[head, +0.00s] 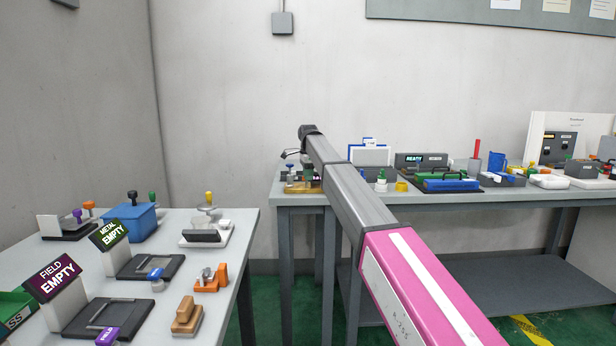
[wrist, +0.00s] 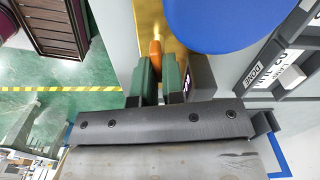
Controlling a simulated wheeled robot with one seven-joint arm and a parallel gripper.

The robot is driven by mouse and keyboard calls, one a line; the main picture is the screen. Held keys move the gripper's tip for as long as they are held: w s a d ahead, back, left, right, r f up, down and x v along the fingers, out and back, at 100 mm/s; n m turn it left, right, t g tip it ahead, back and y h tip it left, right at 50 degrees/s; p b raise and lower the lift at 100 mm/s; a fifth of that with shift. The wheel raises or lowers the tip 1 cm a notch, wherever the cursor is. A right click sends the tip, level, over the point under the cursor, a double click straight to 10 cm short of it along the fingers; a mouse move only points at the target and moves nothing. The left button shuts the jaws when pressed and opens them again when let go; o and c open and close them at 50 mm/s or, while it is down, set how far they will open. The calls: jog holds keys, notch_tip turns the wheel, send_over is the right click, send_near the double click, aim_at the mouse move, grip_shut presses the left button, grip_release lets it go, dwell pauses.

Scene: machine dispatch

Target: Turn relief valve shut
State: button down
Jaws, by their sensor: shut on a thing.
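In the wrist view my gripper (wrist: 158,72) has its two green fingers closed around a small orange handle (wrist: 155,49). I take this handle to be the relief valve's, but no label shows on it. It stands over a gold-coloured plate (wrist: 148,18). The fingers hide its lower part, and I cannot tell how far it is turned. In the head view my arm reaches to the left end of the back table, where a gold base (head: 302,188) shows. My fingers are too small and covered there to make out.
A large blue round thing (wrist: 215,18) and a dark block (wrist: 200,76) stand close to the fingers. The back table (head: 283,198) holds several devices to the right. The near left table (head: 226,262) holds signs, a blue box (head: 135,222) and several knobs.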

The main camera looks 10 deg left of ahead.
jog(key=shift+m, duration=1)
jog(key=c, duration=1.2)
grip_release()
jog(key=shift+r, duration=0.15)
notch_tip(320, 180, up, 11)
jog(key=shift+s+f, duration=0.1)
jog(key=shift+f, duration=0.1)
jog(key=shift+s, duration=0.1)
